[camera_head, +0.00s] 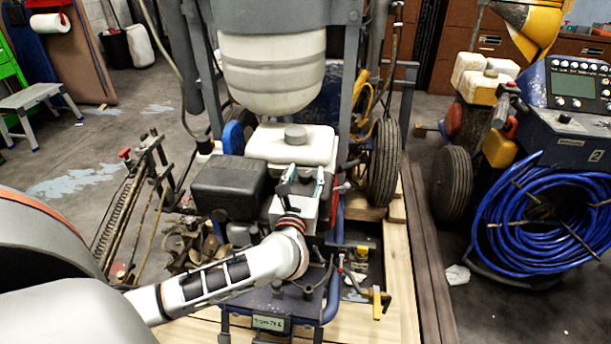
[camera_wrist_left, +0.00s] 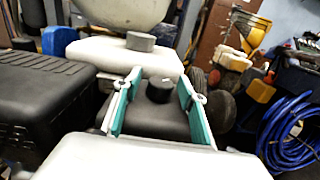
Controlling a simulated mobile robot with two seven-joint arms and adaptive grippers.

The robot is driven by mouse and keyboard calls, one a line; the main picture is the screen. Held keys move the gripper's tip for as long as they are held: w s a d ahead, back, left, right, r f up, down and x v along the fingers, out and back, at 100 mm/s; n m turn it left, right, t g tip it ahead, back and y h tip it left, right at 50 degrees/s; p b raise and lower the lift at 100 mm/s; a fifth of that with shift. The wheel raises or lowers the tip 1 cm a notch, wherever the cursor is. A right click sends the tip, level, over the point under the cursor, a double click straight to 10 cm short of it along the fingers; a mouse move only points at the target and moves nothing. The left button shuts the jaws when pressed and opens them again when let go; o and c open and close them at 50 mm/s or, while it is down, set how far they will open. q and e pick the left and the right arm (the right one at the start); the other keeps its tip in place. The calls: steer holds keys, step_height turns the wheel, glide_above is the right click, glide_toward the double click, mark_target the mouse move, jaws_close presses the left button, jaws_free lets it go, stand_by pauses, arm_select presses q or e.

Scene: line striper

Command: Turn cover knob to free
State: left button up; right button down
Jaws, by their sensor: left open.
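A small black knob (camera_wrist_left: 160,89) stands on a dark grey cover (camera_wrist_left: 150,118) of the engine in the left wrist view. My left gripper (camera_wrist_left: 159,84) is open, with one teal-padded finger on each side of the knob. I see a gap between the knob and each finger; I cannot tell how deep the knob sits between them. In the head view my left gripper (camera_head: 301,178) is over the engine, and its wrist hides much of the cover area; the knob is not clear there. My right gripper is not in view.
A white tank (camera_head: 312,145) with a grey cap (camera_head: 295,134) lies just beyond the gripper. A black box-shaped housing (camera_head: 228,187) sits to its left. A large white container (camera_head: 271,72) hangs above. A blue hose coil (camera_head: 545,220) is at the right.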

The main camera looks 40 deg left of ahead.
arm_select(q)
steer(key=c, duration=1.1)
steer(key=shift+f, duration=0.1)
steer(key=shift+m+t+h, duration=0.5)
steer(key=shift+m+h, duration=0.2)
steer(key=shift+h, duration=0.1)
steer(key=m+t+h, duration=0.1)
steer(key=m+h, duration=0.1)
steer(key=h, duration=0.1)
steer(key=shift+f+b, duration=0.1)
steer(key=shift+b, duration=0.3)
steer(key=shift+m+h, duration=0.6)
steer(key=shift+h, duration=0.4)
steer(key=shift+m+t+h+b, duration=0.3)
steer(key=shift+m+h+b, duration=0.1)
steer(key=shift+h, duration=0.3)
steer(key=shift+m+h, duration=0.3)
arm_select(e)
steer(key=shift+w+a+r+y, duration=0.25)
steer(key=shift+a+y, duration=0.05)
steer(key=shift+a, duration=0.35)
